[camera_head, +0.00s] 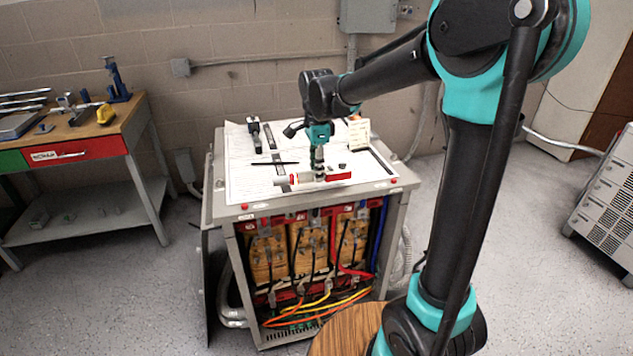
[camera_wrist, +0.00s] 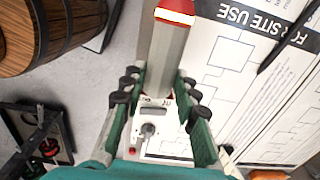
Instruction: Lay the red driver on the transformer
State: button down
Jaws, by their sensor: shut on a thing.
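The transformer (camera_head: 290,207) is a grey cabinet with an open front showing coils and coloured cables; its flat top bears white papers. My gripper (camera_head: 318,168) points down over the front middle of the top. It is shut on the red driver (camera_head: 338,177), which lies about level. In the wrist view the driver's grey body (camera_wrist: 164,62) runs up from between the fingers (camera_wrist: 152,95), with a red end and white band at the top. A knob panel shows near the palm. I cannot tell if the driver touches the top.
On the top are a dark printed strip (camera_head: 272,150), a black pen (camera_head: 285,163), a dark tool (camera_head: 254,132), and a small card (camera_head: 358,133). A workbench (camera_head: 80,140) stands left, a wooden stool (camera_head: 345,335) in front. The top's left front is fairly clear.

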jog(key=shift+f, duration=2.1)
jog(key=c, duration=1.2)
grip_release()
jog(key=shift+o, duration=0.2)
jog(key=shift+r, duration=0.1)
notch_tip(320, 180, up, 12)
jog(key=shift+s+f, duration=0.1)
jog(key=shift+f, duration=0.05)
jog(key=s+d+f+n+t, duration=0.4)
jog(key=s+d+f+n, duration=1)
jog(key=s+d+f, duration=0.4)
notch_tip(320, 180, down, 2)
jog(key=shift+s+d+f+n, duration=0.15)
jog(key=shift+d+n, duration=0.25)
jog(key=shift+d, duration=0.5)
